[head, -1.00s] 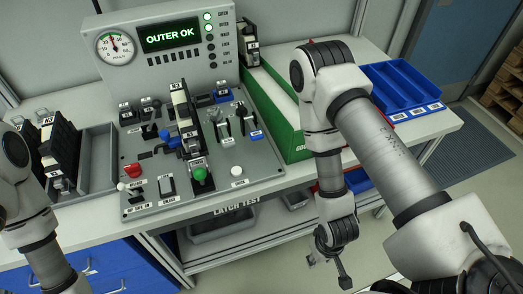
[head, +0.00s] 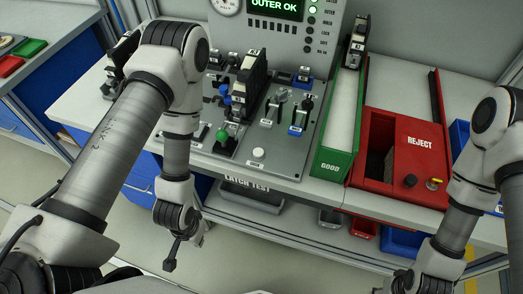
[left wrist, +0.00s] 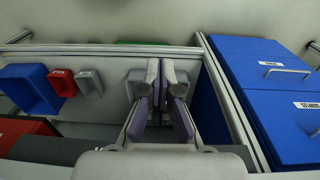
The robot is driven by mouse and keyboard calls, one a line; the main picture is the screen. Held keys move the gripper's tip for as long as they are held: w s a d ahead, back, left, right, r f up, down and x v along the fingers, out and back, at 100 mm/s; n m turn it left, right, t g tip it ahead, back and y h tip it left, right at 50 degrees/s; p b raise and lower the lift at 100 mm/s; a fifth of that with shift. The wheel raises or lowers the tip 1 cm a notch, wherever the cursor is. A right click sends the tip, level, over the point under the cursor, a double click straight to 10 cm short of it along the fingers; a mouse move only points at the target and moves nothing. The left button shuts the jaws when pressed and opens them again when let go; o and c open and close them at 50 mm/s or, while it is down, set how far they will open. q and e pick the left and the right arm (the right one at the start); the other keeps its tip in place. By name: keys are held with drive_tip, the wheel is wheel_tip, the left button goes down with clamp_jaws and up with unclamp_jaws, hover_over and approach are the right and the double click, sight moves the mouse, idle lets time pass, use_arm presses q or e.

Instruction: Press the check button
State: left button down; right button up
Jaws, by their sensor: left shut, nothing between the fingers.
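The grey latch test panel (head: 290,165) stands on the bench in the head view. A round white button (head: 258,153) sits near its front edge, and a green knob (head: 222,136) is left of it. Their small labels are too small to read, so I cannot tell which is the check button. A dark latch unit (head: 248,85) stands upright on the panel. My left gripper (head: 176,250) hangs in front of the bench edge, left of and apart from the button. Its fingers are shut and empty in the left wrist view (left wrist: 164,90). My right gripper (head: 395,284) is partly cut off.
The display (head: 276,8) reads "OUTER OK". A green GOOD bin (head: 335,165) and a red REJECT box (head: 418,165) stand right of the panel. My left arm hides the panel's left part. Blue drawers and bins show in the left wrist view.

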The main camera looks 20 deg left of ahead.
use_arm(q)
drive_tip(key=w+d+r+m+t+h+p, duration=0.1)
drive_tip(key=w+d+r+m+t+p, duration=0.1)
drive_tip(key=w+r+m, duration=0.35)
wheel_tip(320, 180, up, 18)
drive_tip(key=f+m+t+h+p, duration=0.1)
drive_tip(key=m+t+h+p, duration=0.4)
drive_tip(key=m, duration=2.6)
hover_over(256, 152)
drive_tip(key=b, duration=0.1)
drive_tip(key=shift+r+g+h, duration=0.25)
drive_tip(key=shift+g+h, duration=0.05)
drive_tip(key=shift+g, duration=0.3)
drive_tip(key=shift+f, duration=0.1)
wheel_tip(256, 152, down, 8)
drive_tip(key=b, duration=0.5)
drive_tip(key=shift+f, duration=0.15)
drive_tip(key=shift+f+b, duration=0.2)
drive_tip(key=shift+b, duration=0.2)
